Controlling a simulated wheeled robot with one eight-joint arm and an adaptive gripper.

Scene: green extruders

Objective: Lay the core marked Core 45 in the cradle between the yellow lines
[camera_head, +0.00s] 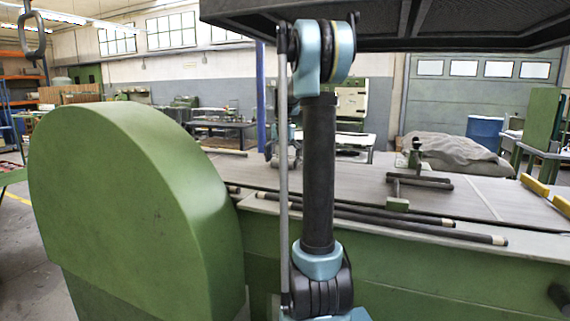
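No marking is readable, so I cannot tell which is Core 45. Two yellow bars (534,186) (562,204) lie at the bench's right end; I cannot make out a cradle between them. My arm stands upright across the middle of the view. What seems to be my gripper (279,160) is over the bench, largely hidden behind my arm; its fingers and any held thing are unclear.
A rounded green housing (130,200) stands close at left. A dark hood (400,22) hangs overhead. A grey tarp heap (455,152) lies behind.

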